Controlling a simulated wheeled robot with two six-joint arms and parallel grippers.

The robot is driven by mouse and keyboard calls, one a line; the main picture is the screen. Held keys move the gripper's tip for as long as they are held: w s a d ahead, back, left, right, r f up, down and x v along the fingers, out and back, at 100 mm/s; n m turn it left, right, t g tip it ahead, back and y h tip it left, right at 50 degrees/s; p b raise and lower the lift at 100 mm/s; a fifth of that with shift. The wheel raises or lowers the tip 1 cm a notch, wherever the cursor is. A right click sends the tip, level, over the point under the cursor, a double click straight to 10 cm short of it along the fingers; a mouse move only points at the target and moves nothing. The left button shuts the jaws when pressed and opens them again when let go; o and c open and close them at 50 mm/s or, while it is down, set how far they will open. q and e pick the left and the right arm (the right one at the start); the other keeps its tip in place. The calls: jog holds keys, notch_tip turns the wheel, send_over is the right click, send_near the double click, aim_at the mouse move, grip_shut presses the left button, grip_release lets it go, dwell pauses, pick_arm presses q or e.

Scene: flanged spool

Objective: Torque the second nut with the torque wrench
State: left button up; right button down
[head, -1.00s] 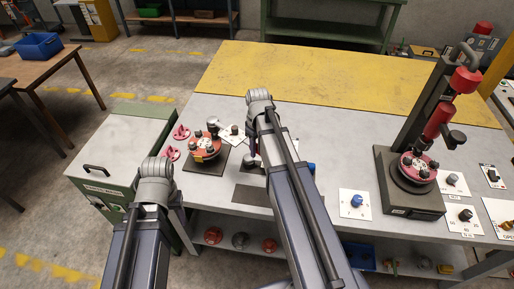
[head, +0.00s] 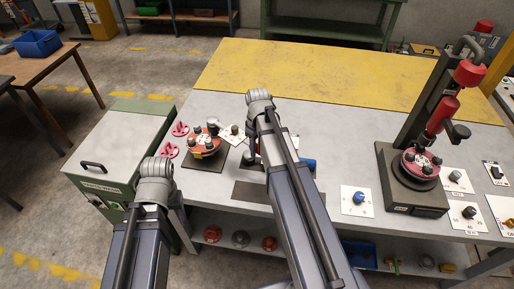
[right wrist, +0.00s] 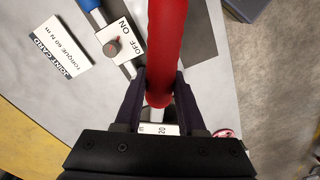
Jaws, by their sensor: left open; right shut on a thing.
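A red flanged spool (head: 204,147) with dark nuts on top sits on a dark plate at the left of the bench. A second red spool (head: 421,164) sits in the press at the right. In the right wrist view my right gripper (right wrist: 158,103) is shut on a thick red handle (right wrist: 166,45). I cannot tell from its visible part whether this is the torque wrench; its far end is out of frame. In the head view my right arm hides most of that gripper. My left gripper is not visible; only its arm shows.
A blue-handled tool (right wrist: 88,5) lies beside the OFF/ON switch card (right wrist: 121,40) and a joint card (right wrist: 58,65) reading torque 60 N m. Pink parts (head: 168,150) lie left of the spool. The press (head: 412,188) stands at right. The yellow mat (head: 300,80) is clear.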

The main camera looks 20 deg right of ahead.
jog(key=shift+f+b, duration=1.2)
jog(key=shift+f, duration=0.05)
jog(key=a, duration=0.1)
jog(key=s+a+m, duration=0.1)
jog(key=a, duration=0.1)
jog(key=a+m, duration=0.1)
jog(key=shift+s+a, duration=0.3)
jog(key=shift+s, duration=0.05)
jog(key=a+m, duration=0.2)
jog(key=a, duration=0.1)
jog(key=a+m, duration=0.1)
jog(key=shift+s+a, duration=0.3)
jog(key=shift+a, duration=0.1)
